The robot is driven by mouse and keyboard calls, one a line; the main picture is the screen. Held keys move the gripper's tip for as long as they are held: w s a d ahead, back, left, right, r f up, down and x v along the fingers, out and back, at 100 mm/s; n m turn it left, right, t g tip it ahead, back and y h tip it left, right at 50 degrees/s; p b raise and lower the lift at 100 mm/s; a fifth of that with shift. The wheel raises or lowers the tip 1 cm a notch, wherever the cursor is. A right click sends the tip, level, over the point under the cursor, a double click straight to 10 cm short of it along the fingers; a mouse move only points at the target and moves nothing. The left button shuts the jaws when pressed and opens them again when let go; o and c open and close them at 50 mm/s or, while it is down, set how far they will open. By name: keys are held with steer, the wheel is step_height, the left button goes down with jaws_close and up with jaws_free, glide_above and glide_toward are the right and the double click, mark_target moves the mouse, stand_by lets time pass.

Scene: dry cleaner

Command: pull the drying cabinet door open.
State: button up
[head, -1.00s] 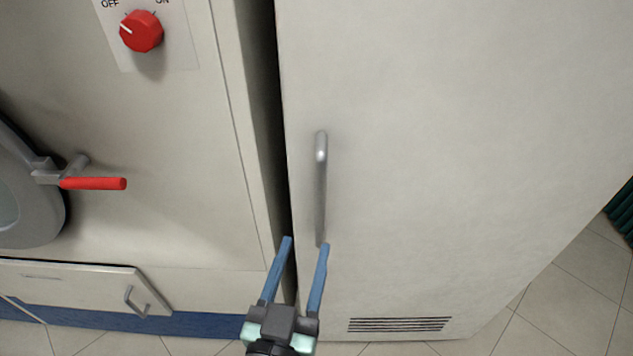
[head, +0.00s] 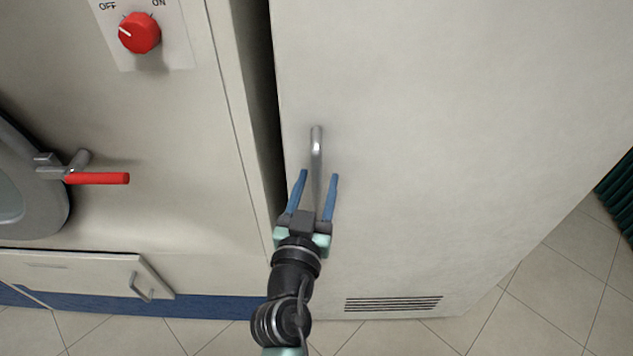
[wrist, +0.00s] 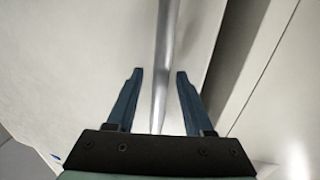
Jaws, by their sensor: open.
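The drying cabinet door (head: 450,130) is a large off-white panel, and it looks shut. Its handle (head: 317,150) is a vertical grey metal bar near the door's left edge. My gripper (head: 319,175) is open, with its two blue fingers pointing up along the handle, one on each side in the head view. In the wrist view the handle (wrist: 165,60) runs between the open fingers (wrist: 158,73), with a visible gap on both sides. The handle's lower end is partly hidden by my gripper in the head view.
To the left stands a machine with a red OFF/ON knob (head: 139,33), a red-handled lever (head: 98,178) and a low drawer front (head: 80,272). A narrow dark gap separates it from the cabinet. A vent (head: 393,304) is low on the cabinet.

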jaws_close()
stand_by(1.4)
